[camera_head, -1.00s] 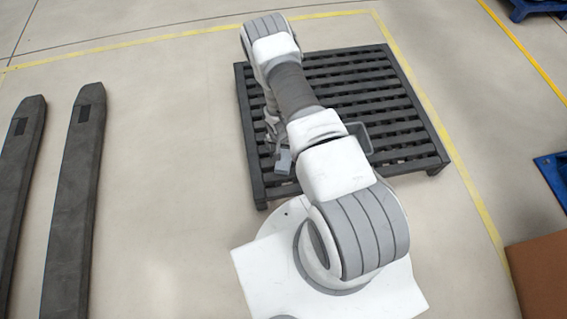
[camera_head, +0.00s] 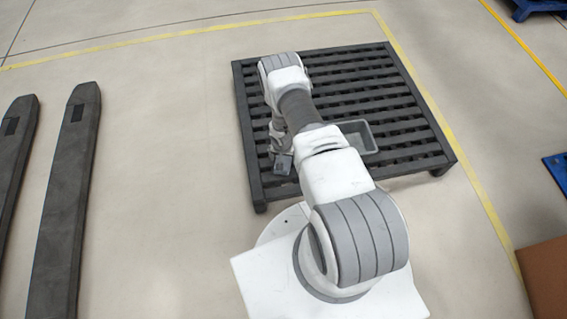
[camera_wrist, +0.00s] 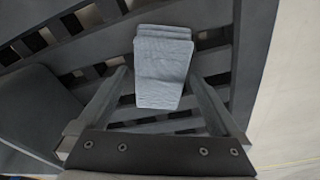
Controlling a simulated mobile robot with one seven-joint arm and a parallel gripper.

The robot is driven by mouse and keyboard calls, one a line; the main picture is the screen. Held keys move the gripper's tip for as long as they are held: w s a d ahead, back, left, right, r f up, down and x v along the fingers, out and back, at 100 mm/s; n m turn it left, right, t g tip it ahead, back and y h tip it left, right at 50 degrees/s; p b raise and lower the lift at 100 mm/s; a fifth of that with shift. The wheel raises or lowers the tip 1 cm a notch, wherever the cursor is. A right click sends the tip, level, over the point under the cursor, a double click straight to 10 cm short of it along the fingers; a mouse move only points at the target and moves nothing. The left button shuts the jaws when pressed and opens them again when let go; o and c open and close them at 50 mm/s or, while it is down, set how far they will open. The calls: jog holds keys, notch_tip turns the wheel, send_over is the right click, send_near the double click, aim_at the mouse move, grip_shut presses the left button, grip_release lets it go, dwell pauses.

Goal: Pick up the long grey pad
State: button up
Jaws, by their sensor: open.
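The long grey pad (camera_wrist: 162,70) shows in the wrist view, light blue-grey and ribbed, with stepped edges at its far end. It is over the dark slats near the pallet's edge. My gripper (camera_wrist: 162,88) is open, with one finger on each side of the pad and a gap visible on both sides. Whether the pad's near end is between the fingertips or below them is hard to tell. In the head view, my arm partly hides the gripper area, and a small grey block (camera_head: 283,165) there cannot be surely told as pad or gripper.
A dark slatted pallet (camera_head: 405,138) lies under my arm. A grey open bin (camera_head: 371,141) sits on it, partly behind my arm; a dark grey panel (camera_wrist: 35,105) fills the wrist view's left. Two dark forks (camera_head: 70,200) lie at the left, with clear floor between.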

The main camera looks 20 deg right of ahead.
jog(key=c, duration=1.4)
notch_tip(320, 180, up, 10)
jog(key=p, duration=0.4)
